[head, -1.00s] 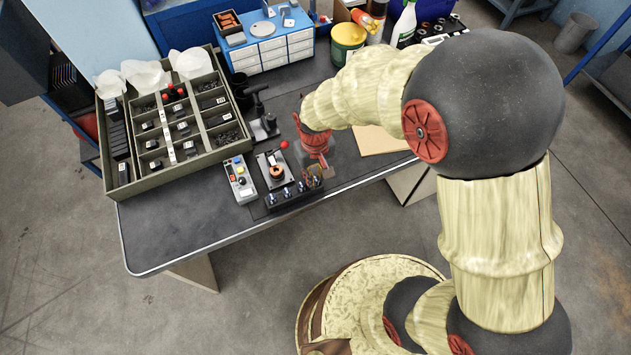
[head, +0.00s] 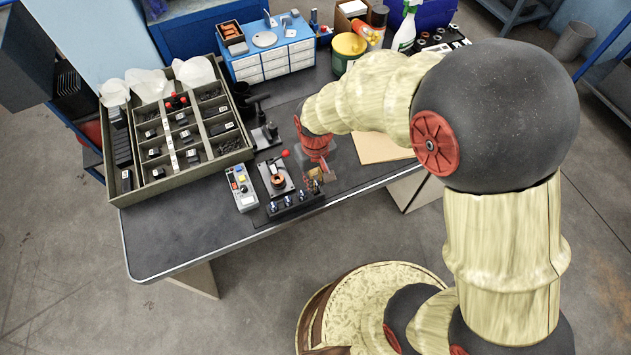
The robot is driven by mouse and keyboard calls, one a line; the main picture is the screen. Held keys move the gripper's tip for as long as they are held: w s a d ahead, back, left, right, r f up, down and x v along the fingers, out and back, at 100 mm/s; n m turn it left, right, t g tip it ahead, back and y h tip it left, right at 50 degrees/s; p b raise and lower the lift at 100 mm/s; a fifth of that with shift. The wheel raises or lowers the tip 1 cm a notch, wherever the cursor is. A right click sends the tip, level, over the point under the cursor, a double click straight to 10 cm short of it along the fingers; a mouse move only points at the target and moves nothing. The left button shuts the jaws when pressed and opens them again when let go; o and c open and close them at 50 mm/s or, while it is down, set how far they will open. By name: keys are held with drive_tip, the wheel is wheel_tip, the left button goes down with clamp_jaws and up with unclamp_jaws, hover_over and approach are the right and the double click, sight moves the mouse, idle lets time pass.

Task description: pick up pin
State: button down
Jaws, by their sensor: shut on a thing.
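My gripper (head: 318,174) is at the front part of the dark bench, with its fingers pointing down, just behind the right end of a small black rack (head: 297,201). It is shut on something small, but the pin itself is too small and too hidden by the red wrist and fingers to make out. The rack holds a row of upright pieces with pale bluish tops.
Left of the gripper are a fixture with a red-knobbed lever (head: 276,177) and a grey control box (head: 241,188). A divided tray (head: 182,188) fills the bench's left. A blue drawer unit (head: 268,55) stands behind. The front left bench top is clear.

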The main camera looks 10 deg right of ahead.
drive_tip(key=s+d+r+p, duration=0.4)
drive_tip(key=s+d+r, duration=0.3)
drive_tip(key=s+r, duration=0.3)
drive_tip(key=shift+s+d+r+p, duration=0.25)
drive_tip(key=shift+s+p, duration=0.15)
drive_tip(key=shift+s, duration=0.55)
drive_tip(key=shift+r, duration=0.1)
